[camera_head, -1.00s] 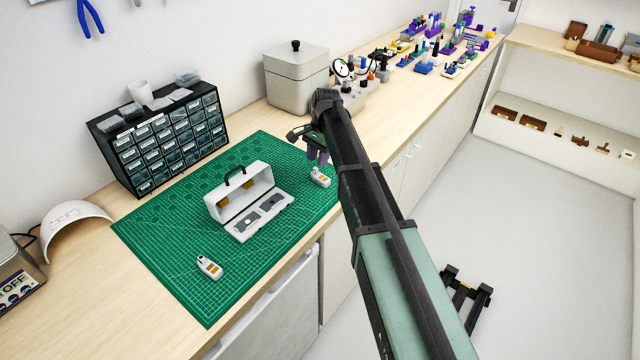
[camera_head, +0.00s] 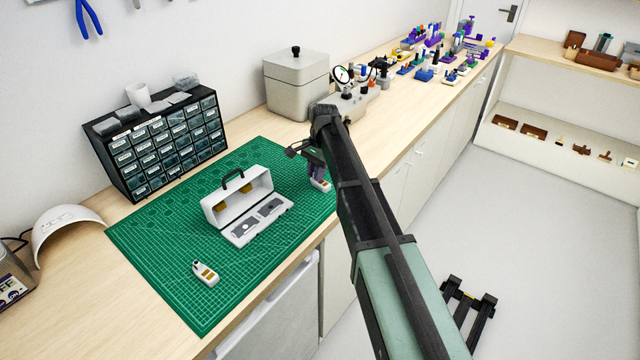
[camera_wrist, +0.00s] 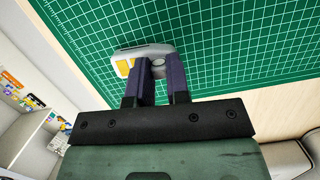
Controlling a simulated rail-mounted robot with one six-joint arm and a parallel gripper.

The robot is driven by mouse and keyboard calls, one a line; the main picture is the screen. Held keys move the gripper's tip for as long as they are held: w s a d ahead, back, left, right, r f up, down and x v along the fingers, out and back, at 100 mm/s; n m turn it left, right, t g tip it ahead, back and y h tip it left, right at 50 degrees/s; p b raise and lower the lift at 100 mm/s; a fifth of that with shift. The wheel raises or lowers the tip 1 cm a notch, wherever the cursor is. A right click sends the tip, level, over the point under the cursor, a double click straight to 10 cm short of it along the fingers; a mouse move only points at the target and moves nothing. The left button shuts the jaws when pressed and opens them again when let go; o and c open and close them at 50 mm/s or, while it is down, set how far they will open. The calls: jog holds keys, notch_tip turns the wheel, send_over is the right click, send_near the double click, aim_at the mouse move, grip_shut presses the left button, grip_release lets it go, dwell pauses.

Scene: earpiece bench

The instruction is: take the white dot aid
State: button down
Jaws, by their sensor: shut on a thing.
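A small pale grey-white aid (camera_head: 321,186) with yellow patches is at the right side of the green mat. My gripper (camera_head: 317,170) is down at it, with its purple fingers shut on its body. In the wrist view the aid (camera_wrist: 126,64) shows between and beyond the fingers, over the mat. A second similar aid (camera_head: 206,273) lies on the mat at the front left, apart from my gripper. I cannot make out a white dot on either aid. My fingers and arm partly hide the held one.
An open white case (camera_head: 228,211) with a dark handle stands on the cutting mat (camera_head: 160,250), left of my gripper. A drawer cabinet (camera_head: 165,150), a grey lidded box (camera_head: 296,88) and a dial gauge (camera_head: 342,75) stand behind. The mat's front is mostly clear.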

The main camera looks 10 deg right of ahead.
jog(key=shift+r+p, duration=1.55)
